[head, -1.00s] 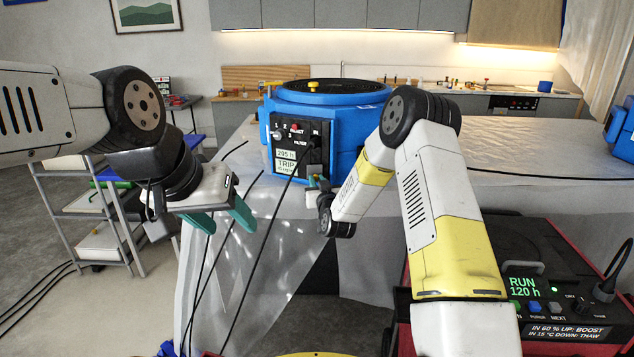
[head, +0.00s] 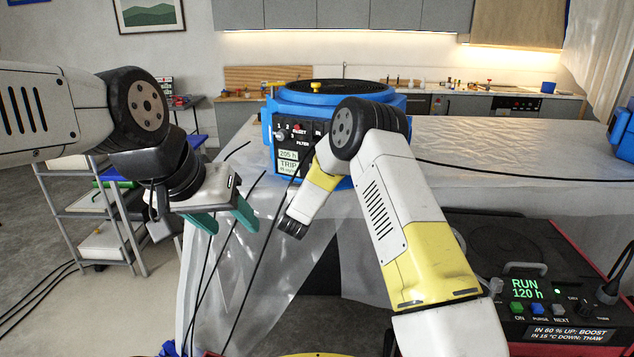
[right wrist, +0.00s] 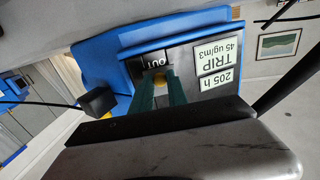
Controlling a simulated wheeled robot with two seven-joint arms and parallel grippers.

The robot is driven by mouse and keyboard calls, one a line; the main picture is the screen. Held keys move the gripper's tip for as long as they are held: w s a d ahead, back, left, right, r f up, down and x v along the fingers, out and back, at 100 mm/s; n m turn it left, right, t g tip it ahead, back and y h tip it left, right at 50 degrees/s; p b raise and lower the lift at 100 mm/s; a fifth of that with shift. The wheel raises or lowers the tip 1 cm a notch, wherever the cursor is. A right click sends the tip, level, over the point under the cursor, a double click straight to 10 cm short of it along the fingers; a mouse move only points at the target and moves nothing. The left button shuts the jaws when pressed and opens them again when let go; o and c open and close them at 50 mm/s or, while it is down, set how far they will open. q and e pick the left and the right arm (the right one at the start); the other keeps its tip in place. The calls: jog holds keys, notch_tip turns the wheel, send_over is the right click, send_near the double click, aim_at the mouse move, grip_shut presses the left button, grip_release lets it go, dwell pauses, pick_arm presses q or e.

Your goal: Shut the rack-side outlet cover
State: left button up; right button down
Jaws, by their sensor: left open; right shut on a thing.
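The blue machine (head: 390,100) stands on the sheeted surface, its dark front panel (head: 283,145) facing me. Whether the cover lies flush is not clear. My left gripper (head: 228,219) is open and empty, left of the machine.
Dark cables hang in front of the machine near my left gripper. A black control unit (head: 545,300) showing RUN 120 h stands at lower right. A shelf cart (head: 95,215) stands at left.

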jog(key=shift+w+a+m+g+h, duration=0.25)
jog(key=shift+m+h, duration=0.3)
jog(key=shift+h, duration=0.3)
jog(key=shift+w+a+m+g+h, duration=0.15)
jog(key=shift+m+g+h, duration=0.1)
jog(key=shift+m+h, duration=0.45)
jog(key=shift+h, duration=0.25)
jog(key=c, duration=1.3)
grip_release()
jog(key=v, duration=0.7)
jog(key=shift+s, duration=0.35)
jog(key=shift+a, duration=0.15)
